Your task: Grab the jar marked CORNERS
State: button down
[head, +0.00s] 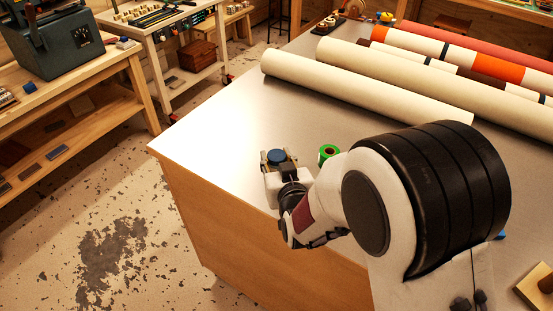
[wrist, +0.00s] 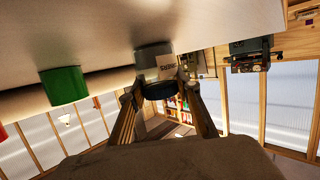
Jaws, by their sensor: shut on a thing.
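The jar (wrist: 146,53) has a dark blue lid, a grey body and a white label (wrist: 169,62). The label's lettering is upside down in the wrist view and too small to read in full. In the head view the jar's lid (head: 277,156) shows at the near left part of the metal-topped table. My gripper (wrist: 158,88) is shut on the jar, one finger on each side. It also shows in the head view (head: 278,163), low at the tabletop. I cannot tell whether the jar's base touches the table.
Long cream rolls (head: 360,85) lie across the table's back. The table's left edge (head: 158,158) is close by. A wooden block (head: 540,285) sits at the lower right.

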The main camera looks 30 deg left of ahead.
aim_at(277, 155)
jog(key=shift+r, duration=4.85)
